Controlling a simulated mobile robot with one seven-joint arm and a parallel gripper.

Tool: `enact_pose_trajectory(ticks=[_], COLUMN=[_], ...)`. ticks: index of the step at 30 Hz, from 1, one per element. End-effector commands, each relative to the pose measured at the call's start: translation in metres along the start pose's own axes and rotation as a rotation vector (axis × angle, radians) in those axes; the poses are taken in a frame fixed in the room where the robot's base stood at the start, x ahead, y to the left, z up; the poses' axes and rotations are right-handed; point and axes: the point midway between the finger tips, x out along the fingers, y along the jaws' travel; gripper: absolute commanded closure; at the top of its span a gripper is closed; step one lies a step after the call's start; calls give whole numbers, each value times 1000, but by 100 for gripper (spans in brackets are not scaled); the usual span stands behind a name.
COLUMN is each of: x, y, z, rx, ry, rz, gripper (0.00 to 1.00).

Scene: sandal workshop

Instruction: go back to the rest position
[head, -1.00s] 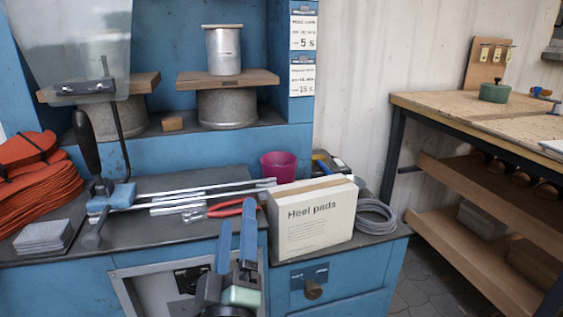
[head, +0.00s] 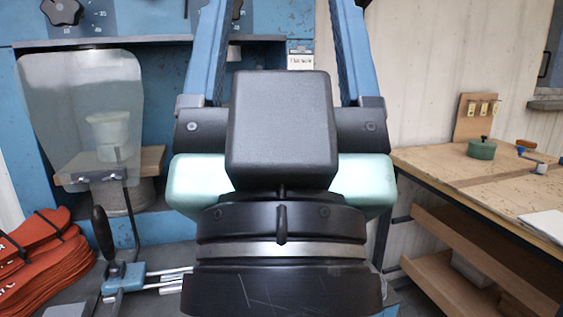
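My gripper (head: 283,40) is large and close to the camera in the head view, in the middle of the picture. Its two blue fingers point up and stand wide apart, with the tips cut off by the top edge. The gripper's dark body and pale green sides hide the middle of the workbench, including where the heel pads box stood.
A blue machine with a clear guard (head: 85,110) and a black-handled lever (head: 104,232) stands at left. Orange sandal pieces (head: 45,265) are stacked at lower left. A wooden bench (head: 430,165) with a green pot (head: 481,149) stands at right.

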Motion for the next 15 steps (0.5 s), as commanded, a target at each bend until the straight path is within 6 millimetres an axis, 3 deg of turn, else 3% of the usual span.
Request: enact_pose_trajectory(ticks=[1,3,9,15], x=[24,40,85,114], y=[0,0,0,0], z=[-23,-38,-80,-107], rx=[0,-1,-1,-1], ry=[0,0,-1,-1], rz=[0,0,-1,-1], gripper=[26,26,26,26])
